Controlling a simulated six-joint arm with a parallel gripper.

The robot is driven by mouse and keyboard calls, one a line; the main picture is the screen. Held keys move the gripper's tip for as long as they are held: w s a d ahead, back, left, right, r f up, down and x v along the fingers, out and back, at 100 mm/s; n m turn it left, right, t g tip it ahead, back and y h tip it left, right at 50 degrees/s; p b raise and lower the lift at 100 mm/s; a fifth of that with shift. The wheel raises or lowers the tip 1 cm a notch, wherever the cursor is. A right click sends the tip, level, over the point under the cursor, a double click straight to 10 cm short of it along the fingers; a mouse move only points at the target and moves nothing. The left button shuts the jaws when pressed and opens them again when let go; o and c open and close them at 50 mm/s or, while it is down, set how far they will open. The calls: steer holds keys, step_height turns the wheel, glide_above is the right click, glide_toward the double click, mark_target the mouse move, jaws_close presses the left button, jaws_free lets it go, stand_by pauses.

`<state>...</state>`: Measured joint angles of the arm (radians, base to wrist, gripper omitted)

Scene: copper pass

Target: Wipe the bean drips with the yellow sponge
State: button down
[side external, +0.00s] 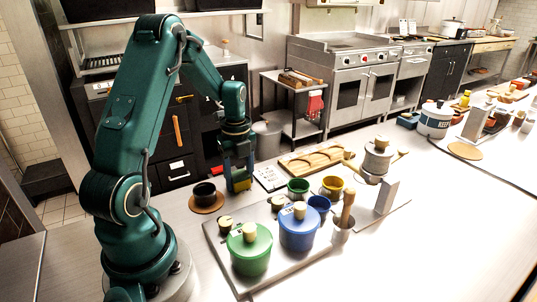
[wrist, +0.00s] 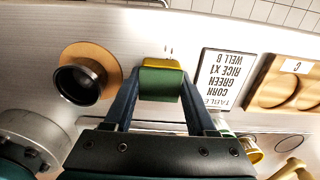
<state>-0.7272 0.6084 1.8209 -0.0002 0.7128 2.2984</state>
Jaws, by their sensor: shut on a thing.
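My gripper (side external: 239,165) is shut on the sponge (wrist: 160,84), which has a green face and a yellow edge. The sponge sits between both fingers in the wrist view. In the side view its yellow part (side external: 241,185) shows low at the steel counter, though I cannot tell whether it touches. Any drips under the sponge are hidden.
A dark cup on a round brown coaster (side external: 206,203) stands left of my gripper. The order card (wrist: 223,78) and a wooden board (side external: 312,158) lie to the right. A tray (side external: 217,241) with green and blue lidded pots (side external: 299,232) is in front.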

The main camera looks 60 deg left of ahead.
mark_target(246, 194)
steer(key=shift+a, duration=2)
steer(key=shift+d, duration=3.55)
steer(key=shift+d+r, duration=0.25)
steer(key=shift+r, duration=3.85)
steer(key=shift+f, duration=0.25)
